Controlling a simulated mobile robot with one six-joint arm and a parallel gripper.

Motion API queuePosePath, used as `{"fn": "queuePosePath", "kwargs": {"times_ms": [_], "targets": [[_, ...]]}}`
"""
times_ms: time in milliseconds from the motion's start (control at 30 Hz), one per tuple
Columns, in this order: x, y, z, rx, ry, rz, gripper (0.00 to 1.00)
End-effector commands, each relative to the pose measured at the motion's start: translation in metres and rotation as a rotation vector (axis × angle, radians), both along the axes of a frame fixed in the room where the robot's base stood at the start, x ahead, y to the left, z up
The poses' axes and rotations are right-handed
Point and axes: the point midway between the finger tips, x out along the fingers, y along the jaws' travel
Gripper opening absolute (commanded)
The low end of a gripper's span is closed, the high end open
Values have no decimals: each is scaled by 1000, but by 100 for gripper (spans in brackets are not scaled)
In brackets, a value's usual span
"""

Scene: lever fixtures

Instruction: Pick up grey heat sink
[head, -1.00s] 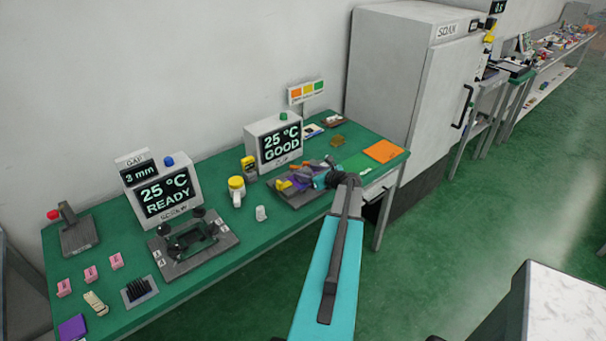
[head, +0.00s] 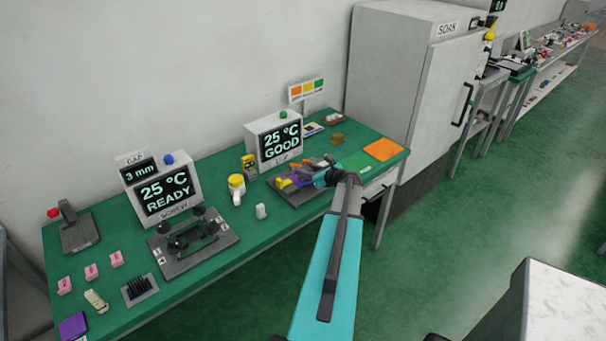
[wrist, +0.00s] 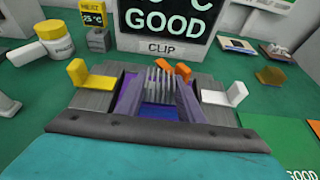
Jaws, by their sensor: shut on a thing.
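The grey heat sink (wrist: 158,85), a block of upright fins, shows in the wrist view between the two fingers of my gripper (wrist: 159,97). My gripper is shut on it, over the dark clip fixture. A purple surface (wrist: 157,111) shows below the fins. In the head view my gripper (head: 322,178) is over this fixture (head: 292,197), and the heat sink is too small to make out clearly.
The CLIP display (head: 278,143) stands close behind the fixture, with a yellow-lidded jar (head: 236,186) to the left. A green mat (head: 357,162) and an orange mat (head: 383,150) lie to the right. The screw fixture (head: 192,244) and a black finned block (head: 139,288) are further left.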

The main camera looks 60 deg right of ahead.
Motion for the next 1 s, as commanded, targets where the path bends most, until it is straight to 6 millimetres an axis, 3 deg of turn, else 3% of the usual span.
{"fn": "queuePosePath", "kwargs": {"times_ms": [367, 700, 1000], "targets": [[0, 0, 5, 0, -1, 0, 11], [-1, 0, 35, -3, -1, 0, 11], [-24, 33, 37, 0, 0, -1, 11]]}}
